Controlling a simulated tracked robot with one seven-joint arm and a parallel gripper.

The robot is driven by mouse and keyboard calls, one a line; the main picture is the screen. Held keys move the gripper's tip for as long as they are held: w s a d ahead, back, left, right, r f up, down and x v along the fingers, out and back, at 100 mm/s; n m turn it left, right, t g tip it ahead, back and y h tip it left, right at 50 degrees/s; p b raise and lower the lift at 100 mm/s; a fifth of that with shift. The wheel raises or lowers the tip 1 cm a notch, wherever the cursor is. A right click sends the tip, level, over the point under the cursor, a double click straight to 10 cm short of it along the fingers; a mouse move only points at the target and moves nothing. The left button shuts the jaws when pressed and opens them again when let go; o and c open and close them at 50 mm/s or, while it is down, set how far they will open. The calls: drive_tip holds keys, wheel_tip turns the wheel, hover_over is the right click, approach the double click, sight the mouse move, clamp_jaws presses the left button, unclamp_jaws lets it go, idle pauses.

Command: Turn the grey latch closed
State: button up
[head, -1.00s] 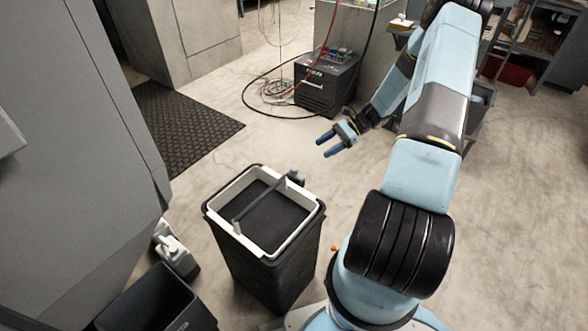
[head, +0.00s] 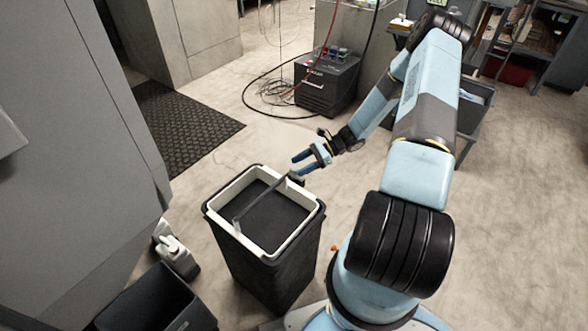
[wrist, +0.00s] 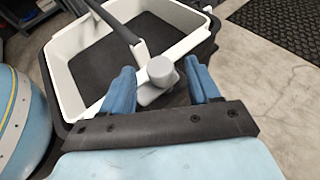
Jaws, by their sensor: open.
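The grey latch (wrist: 160,74) is a round knob with a light grey lever at the rim of a black bin. In the wrist view it lies between and beyond the two blue fingers. In the head view my gripper (head: 300,163) hides most of it. The gripper, also in the wrist view (wrist: 161,88), is open, with a finger on each side of the knob. I cannot tell whether they touch it. The bin (head: 272,265) has a white inner rim (head: 308,208) and a dark bar (head: 260,200) across its top.
A smaller black bin (head: 160,300) and white bottles (head: 175,252) stand at the lower left beside a grey cabinet (head: 70,150). A black machine (head: 327,82) with cables stands behind. The floor right of the bin is mostly clear.

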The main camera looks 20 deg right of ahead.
sight(297, 167)
drive_tip(key=shift+x, duration=1.7)
drive_tip(key=shift+c, duration=0.2)
drive_tip(key=c, duration=0.9)
